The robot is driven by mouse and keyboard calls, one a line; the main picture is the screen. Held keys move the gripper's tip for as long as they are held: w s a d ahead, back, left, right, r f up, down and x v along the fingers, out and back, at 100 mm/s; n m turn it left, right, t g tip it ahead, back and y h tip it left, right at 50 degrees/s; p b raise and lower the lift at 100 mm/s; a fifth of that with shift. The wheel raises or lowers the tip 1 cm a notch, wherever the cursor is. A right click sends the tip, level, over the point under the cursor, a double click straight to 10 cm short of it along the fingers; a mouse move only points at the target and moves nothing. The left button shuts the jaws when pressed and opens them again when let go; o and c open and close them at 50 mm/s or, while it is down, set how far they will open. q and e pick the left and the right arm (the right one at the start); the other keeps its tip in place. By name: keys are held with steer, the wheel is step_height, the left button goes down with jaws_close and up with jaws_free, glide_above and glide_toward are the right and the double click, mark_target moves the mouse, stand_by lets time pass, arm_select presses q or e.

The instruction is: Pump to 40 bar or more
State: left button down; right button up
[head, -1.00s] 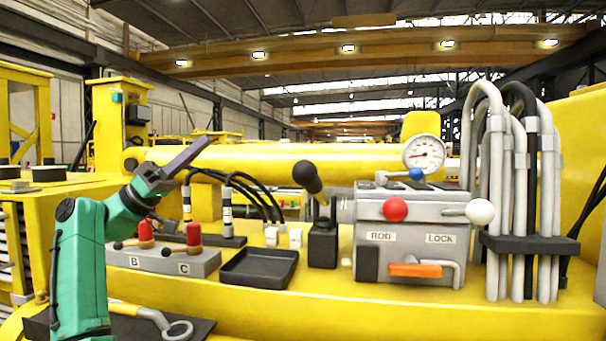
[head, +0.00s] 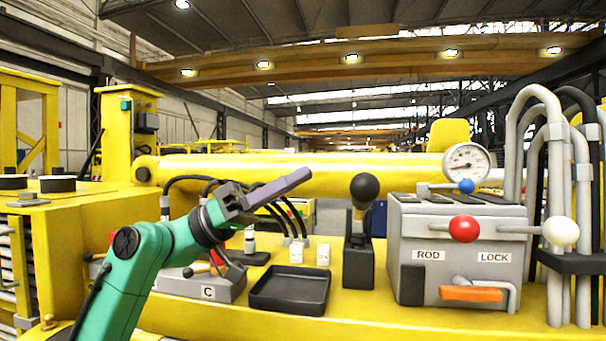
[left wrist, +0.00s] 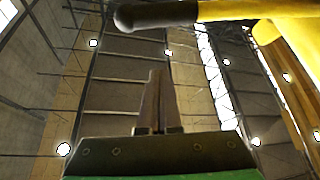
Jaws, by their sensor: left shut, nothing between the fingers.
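The hand pump (head: 358,255) is a black block with a short lever that ends in a round black knob (head: 365,188). The lever stands about upright. The round white pressure gauge (head: 466,164) sits on top of the grey valve box; its needle points left, but the figures are too small to read. My left gripper (head: 308,174) is shut and empty, to the left of the knob and apart from it. In the left wrist view its closed fingers (left wrist: 158,98) point up the picture, with a dark rounded handle end (left wrist: 130,16) beyond them. My right gripper is not in view.
The grey valve box (head: 430,240) carries a red knob (head: 464,228), a white knob (head: 561,232), a blue knob (head: 466,186) and an orange handle (head: 472,293). Grey hoses (head: 555,200) rise at right. An empty black tray (head: 290,292) lies left of the pump.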

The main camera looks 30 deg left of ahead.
arm_select(q)
step_height(320, 180, up, 5)
steer(key=p, duration=0.6)
glide_above(361, 206)
steer(key=a, duration=0.3)
steer(key=f, duration=0.5)
steer(key=shift+s+d, duration=0.2)
